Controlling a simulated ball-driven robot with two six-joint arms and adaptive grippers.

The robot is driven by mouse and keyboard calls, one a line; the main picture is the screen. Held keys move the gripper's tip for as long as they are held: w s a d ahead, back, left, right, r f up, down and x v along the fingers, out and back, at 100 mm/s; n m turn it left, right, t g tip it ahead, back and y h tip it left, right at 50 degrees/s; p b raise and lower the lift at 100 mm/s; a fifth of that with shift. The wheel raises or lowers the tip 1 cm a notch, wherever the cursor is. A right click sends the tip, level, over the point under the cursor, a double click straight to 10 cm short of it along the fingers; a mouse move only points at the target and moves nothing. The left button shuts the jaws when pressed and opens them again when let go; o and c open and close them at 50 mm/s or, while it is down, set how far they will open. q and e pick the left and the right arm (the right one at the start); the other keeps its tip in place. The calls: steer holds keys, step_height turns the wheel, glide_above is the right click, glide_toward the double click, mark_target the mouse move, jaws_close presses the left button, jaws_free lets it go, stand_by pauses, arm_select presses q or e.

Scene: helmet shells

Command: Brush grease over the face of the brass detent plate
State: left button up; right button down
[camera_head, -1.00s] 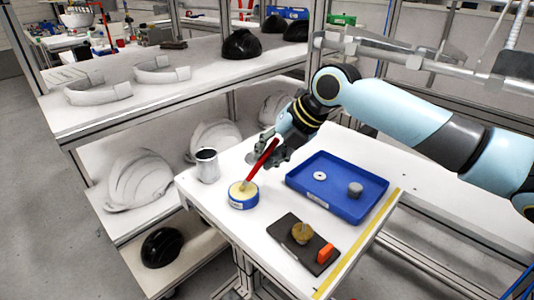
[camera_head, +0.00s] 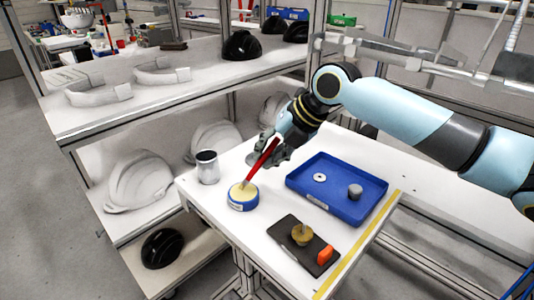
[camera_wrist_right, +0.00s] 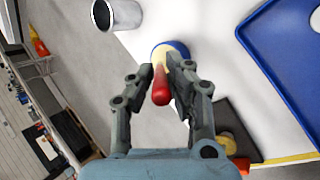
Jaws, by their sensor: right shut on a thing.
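The brass detent plate (camera_head: 302,235) sits on a dark fixture plate (camera_head: 287,232) near the front of the white bench, beside an orange part (camera_head: 325,254). My right gripper (camera_head: 271,151) is shut on a red-handled brush (camera_head: 263,160). The brush slants down to the left, and its tip is at the pale grease in a round blue-banded tin (camera_head: 243,205). In the right wrist view the red handle (camera_wrist_right: 161,88) is between the fingers, with the tin (camera_wrist_right: 172,48) beyond it. The bristles are mostly hidden there. My left gripper is not in view.
A blue tray (camera_head: 337,208) with a white washer (camera_head: 319,177) and a grey cylinder (camera_head: 355,190) lies right of the tin. A metal cup (camera_head: 207,167) stands at the bench's left edge. Shelves with helmet shells (camera_head: 140,182) stand to the left.

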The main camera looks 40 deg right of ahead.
steer(key=shift+r+p, duration=2.05)
steer(key=shift+r, duration=1.1)
